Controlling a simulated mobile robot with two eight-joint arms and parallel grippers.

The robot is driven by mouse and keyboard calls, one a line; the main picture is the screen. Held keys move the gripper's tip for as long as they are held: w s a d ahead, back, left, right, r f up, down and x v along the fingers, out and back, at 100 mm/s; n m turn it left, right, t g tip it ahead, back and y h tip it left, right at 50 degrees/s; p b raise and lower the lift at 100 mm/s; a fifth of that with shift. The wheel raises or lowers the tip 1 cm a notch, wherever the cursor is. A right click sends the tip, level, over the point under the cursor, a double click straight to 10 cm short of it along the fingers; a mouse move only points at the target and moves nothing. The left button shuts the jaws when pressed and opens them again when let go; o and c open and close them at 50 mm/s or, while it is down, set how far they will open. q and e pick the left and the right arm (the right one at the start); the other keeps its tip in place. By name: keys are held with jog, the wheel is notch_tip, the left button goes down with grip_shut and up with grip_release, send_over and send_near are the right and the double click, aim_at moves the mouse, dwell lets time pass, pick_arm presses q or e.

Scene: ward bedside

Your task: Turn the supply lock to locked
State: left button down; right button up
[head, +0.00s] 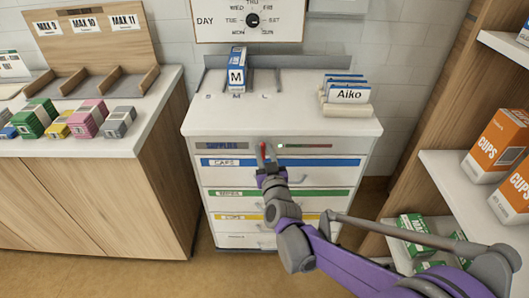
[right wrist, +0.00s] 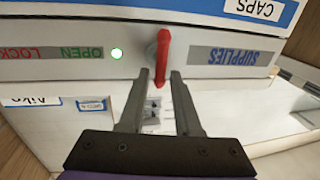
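The supply lock has a red lever (right wrist: 163,58) on the front strip of the white cabinet (head: 230,115), and the lever also shows small in the head view (head: 263,153). In the upside-down right wrist view the lever stands nearly upright. My right gripper (right wrist: 161,74) is open. Its fingers stand either side of the lever's free end, with a visible gap on each side. My left gripper is not in view.
Drawers with blue, green and yellow strips (head: 322,193) lie below the lock. An M box (head: 237,72) and Aiko cards (head: 349,95) stand on the cabinet top. A counter with small boxes (head: 88,118) is at left, a shelf with CUPS boxes (head: 495,145) at right.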

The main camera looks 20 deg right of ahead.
grip_shut()
jog(key=m, duration=0.4)
jog(key=shift+s+d+f+t, duration=0.1)
jog(key=shift+d+f+t, duration=0.05)
jog(key=shift+d+t, duration=0.2)
jog(key=m, duration=0.3)
jog(key=shift+d+f+m+t+h, duration=0.15)
jog(key=shift+f+m+t+h, duration=0.1)
jog(key=shift+m+h, duration=0.15)
jog(key=shift+s+d+f+m+h+b, duration=0.1)
jog(key=shift+f+m+h+b, duration=0.3)
jog(key=shift+m, duration=1.65)
jog(key=shift+w+f+m+h+b, duration=0.15)
jog(key=shift+m+h, duration=0.5)
jog(key=shift+m, duration=1.45)
jog(key=shift+s+d+f+m+h+b, duration=0.2)
jog(key=shift+m+h, duration=0.35)
jog(key=shift+m, duration=1.5)
jog(key=shift+a, duration=0.15)
jog(key=shift+o, duration=1.6)
grip_release()
